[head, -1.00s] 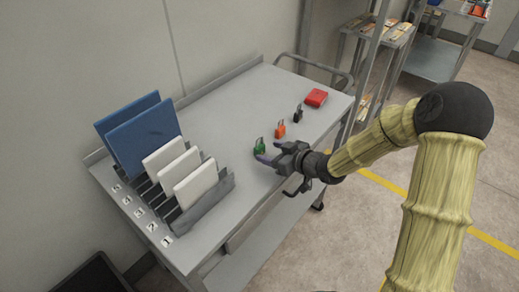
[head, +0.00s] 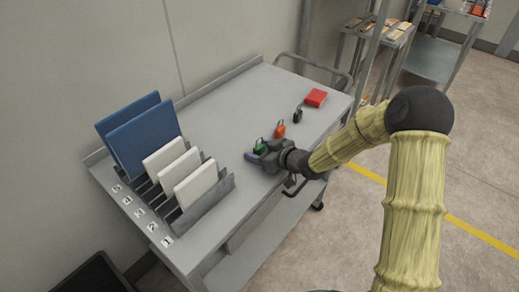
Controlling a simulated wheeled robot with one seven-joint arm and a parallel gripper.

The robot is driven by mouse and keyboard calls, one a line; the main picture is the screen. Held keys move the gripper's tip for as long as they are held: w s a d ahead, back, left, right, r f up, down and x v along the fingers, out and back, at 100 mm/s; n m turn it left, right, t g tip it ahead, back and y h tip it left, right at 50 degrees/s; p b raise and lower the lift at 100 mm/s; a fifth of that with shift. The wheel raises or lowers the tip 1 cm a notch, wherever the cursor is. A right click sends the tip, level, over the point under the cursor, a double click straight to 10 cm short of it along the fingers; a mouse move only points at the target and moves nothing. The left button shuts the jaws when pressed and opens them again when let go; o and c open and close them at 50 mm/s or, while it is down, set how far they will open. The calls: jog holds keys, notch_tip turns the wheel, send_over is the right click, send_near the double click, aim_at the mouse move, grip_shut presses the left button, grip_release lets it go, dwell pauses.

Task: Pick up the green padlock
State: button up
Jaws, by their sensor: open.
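The green padlock (head: 259,146) stands on the grey cart top (head: 232,115), with its dark shackle upward. My gripper (head: 258,157) is low over the cart at the padlock, coming in from the right. Its jaws are open, and the near finger shows in front of the padlock and hides its lower part. I cannot tell whether the fingers touch the padlock.
An orange padlock (head: 280,131) and a black padlock (head: 298,115) stand behind to the right, near a red case (head: 316,97). A rack holds blue panels (head: 145,137) and white panels (head: 178,166) at the left. The cart's middle back is clear.

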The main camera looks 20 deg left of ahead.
aim_at(260, 146)
jog(key=c, duration=1.1)
jog(key=shift+r, duration=0.1)
notch_tip(260, 146, up, 10)
jog(key=shift+f+p, duration=0.1)
jog(key=shift+p, duration=0.3)
